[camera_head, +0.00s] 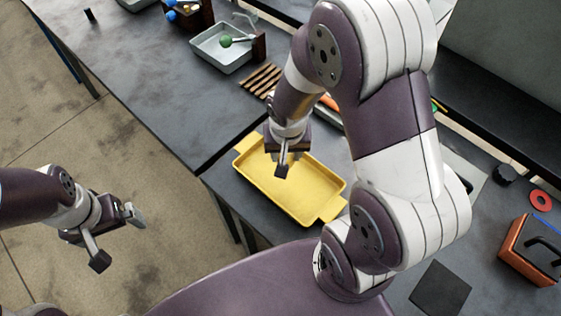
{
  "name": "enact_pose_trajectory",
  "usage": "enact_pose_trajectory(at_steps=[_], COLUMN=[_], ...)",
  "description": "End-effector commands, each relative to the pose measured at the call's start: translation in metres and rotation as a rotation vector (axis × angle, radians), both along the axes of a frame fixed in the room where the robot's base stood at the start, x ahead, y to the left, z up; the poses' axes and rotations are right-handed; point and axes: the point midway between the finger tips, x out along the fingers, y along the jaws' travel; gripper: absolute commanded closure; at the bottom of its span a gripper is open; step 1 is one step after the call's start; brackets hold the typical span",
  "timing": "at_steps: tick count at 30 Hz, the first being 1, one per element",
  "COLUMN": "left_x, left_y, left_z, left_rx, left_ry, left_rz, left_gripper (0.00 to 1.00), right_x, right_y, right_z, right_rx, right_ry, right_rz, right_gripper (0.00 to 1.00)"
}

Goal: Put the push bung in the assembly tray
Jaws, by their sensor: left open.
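The yellow tray (262,183), which I take to be the assembly tray, lies on the dark bench in the middle and looks empty where it shows. My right gripper (281,170) points down over the tray's far part. Its fingers are seen edge-on, so whether they hold anything is unclear. My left gripper (118,238) is open and empty over the floor at the left, away from the benches. I cannot pick out the push bung with certainty; my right arm hides part of the bench.
A grey tray (212,57) with a green-ended item (226,42) stands on the far bench, near brown strips (262,80). A small dark cylinder (89,15) stands at far left. An orange-and-black box (530,250), red ring (540,200) and dark square (440,289) are at right.

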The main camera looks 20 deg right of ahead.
Motion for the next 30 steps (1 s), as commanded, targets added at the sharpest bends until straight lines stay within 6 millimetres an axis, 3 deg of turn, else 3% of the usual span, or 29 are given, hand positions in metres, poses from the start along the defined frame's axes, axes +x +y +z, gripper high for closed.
enact_pose_trajectory(at_steps=[4,11,24,25,27,30], left_x=[0.000,0.000,0.000,0.000,0.000,0.000], left_y=[0.000,0.000,0.000,0.000,0.000,0.000], left_z=[0.000,-0.006,-0.012,-0.010,-0.009,-0.009], left_rx=[0.000,0.000,0.000,0.000,0.000,0.000], left_ry=[0.000,0.000,0.000,0.000,0.000,0.000], left_rz=[0.000,0.000,0.000,0.000,0.000,0.000], left_gripper=[0.00,0.00,0.00,0.00,0.00,0.00], right_x=[0.017,0.019,0.019,0.019,0.019,0.019], right_y=[0.007,0.008,0.008,0.008,0.008,0.008], right_z=[-0.012,-0.050,-0.058,-0.056,-0.056,-0.056], right_rx=[0.000,0.000,0.001,0.001,0.001,0.000], right_ry=[0.001,0.002,0.000,0.000,0.000,0.000], right_rz=[0.000,-0.001,0.000,0.000,0.000,0.000], right_gripper=[0.93,0.93,0.93,0.46,0.31,0.31])
